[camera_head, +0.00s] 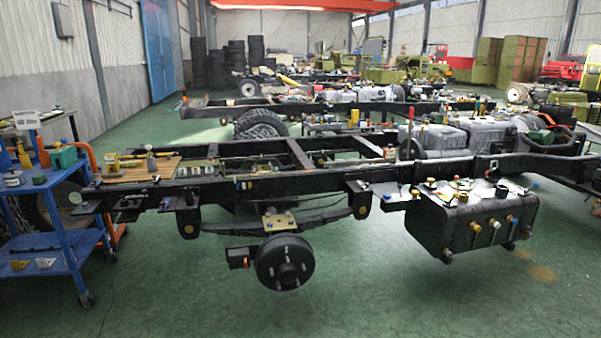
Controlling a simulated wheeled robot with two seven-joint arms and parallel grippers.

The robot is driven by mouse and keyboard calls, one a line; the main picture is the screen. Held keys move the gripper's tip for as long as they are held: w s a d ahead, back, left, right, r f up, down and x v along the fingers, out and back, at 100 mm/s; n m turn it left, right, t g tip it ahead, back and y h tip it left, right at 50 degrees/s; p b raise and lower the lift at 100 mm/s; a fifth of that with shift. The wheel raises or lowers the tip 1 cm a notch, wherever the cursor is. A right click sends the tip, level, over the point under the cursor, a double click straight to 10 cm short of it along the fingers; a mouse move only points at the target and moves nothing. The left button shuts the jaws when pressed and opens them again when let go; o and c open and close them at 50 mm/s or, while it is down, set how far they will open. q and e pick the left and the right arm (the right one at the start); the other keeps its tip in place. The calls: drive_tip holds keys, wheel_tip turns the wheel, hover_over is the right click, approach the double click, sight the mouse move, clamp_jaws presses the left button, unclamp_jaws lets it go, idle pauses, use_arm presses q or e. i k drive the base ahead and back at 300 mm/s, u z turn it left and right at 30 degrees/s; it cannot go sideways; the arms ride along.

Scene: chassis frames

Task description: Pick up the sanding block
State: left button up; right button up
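I cannot pick out the sanding block for certain; the small items in view are too small to tell apart. Several small items lie on a wooden board (125,177) at the left end of the nearest chassis frame (265,185). More small items lie along that frame and on top of the black tank (455,235) at the right. A blue cart (50,190) at the left edge also holds small items, with a green one (64,157) on its top. Neither of my grippers is in view.
A wheel hub drum (285,262) hangs below the near frame. Other chassis frames stand behind it, with a tyre (261,123) between. Stacked tyres (235,65) stand at the back. The green floor (190,290) in front is clear.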

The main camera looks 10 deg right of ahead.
sight(39, 179)
drive_tip(key=u, duration=0.4)
drive_tip(key=k, duration=0.5)
drive_tip(key=u, duration=1.25)
drive_tip(key=i, duration=1.25)
drive_tip(key=u, duration=0.45)
drive_tip(key=i, duration=2.7)
drive_tip(key=z, duration=0.6)
drive_tip(key=i, duration=1.5)
drive_tip(key=z, duration=1)
